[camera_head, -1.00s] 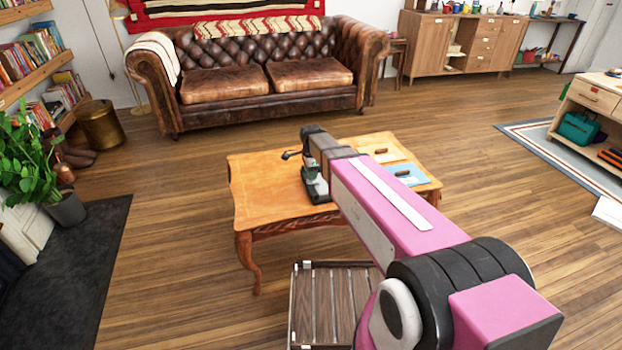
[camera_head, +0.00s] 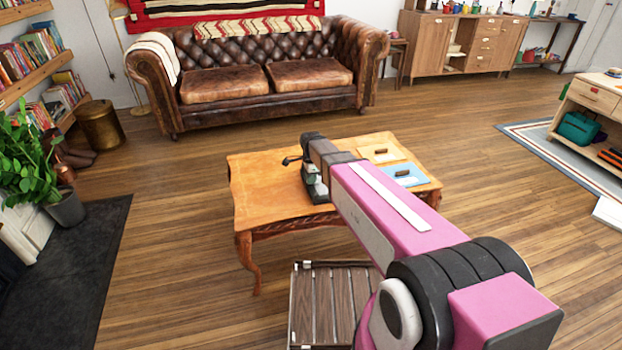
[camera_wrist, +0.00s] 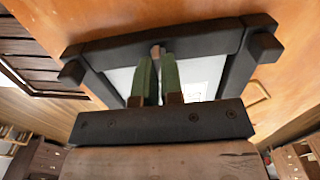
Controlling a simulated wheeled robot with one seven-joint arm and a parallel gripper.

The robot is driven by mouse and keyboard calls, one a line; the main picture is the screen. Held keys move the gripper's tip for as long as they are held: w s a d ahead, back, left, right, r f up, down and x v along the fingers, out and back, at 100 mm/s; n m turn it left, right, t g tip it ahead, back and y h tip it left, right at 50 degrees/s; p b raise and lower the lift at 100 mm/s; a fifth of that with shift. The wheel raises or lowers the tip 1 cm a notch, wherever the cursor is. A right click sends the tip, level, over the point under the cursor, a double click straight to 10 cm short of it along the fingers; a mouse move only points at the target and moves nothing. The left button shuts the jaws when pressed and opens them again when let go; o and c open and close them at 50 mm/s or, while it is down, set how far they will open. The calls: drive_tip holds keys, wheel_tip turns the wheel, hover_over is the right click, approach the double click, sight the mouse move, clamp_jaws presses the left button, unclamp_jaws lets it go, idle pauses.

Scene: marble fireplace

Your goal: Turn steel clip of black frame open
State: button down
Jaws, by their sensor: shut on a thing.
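In the wrist view the black frame (camera_wrist: 205,43) lies on the orange-brown wooden table top, around a white panel (camera_wrist: 199,78). My gripper (camera_wrist: 157,60) has two green fingers close together, reaching over the panel to the frame's far bar. The fingers are shut on a small piece at that bar, which I take to be the steel clip (camera_wrist: 155,48); it is mostly hidden, so its angle cannot be told. In the head view my gripper (camera_head: 315,187) is low over the wooden table (camera_head: 262,192), and my arm hides much of that spot.
A blue board (camera_head: 408,172) and a cream board (camera_head: 376,153) lie on the table's right side. A slatted wooden piece (camera_head: 325,300) stands in front of the table. A leather sofa (camera_head: 262,90) is behind it. Floor to the left is free.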

drive_tip(key=shift+n, duration=0.3)
drive_tip(key=n, duration=0.3)
drive_tip(key=shift+n, duration=0.3)
drive_tip(key=n, duration=0.4)
drive_tip(key=shift+w+a+n, duration=0.15)
drive_tip(key=shift+n, duration=0.15)
drive_tip(key=n, duration=0.9)
drive_tip(key=shift+a, duration=0.15)
drive_tip(key=c, duration=1.3)
unclamp_jaws()
drive_tip(key=shift+o, duration=0.2)
drive_tip(key=shift+r, duration=0.1)
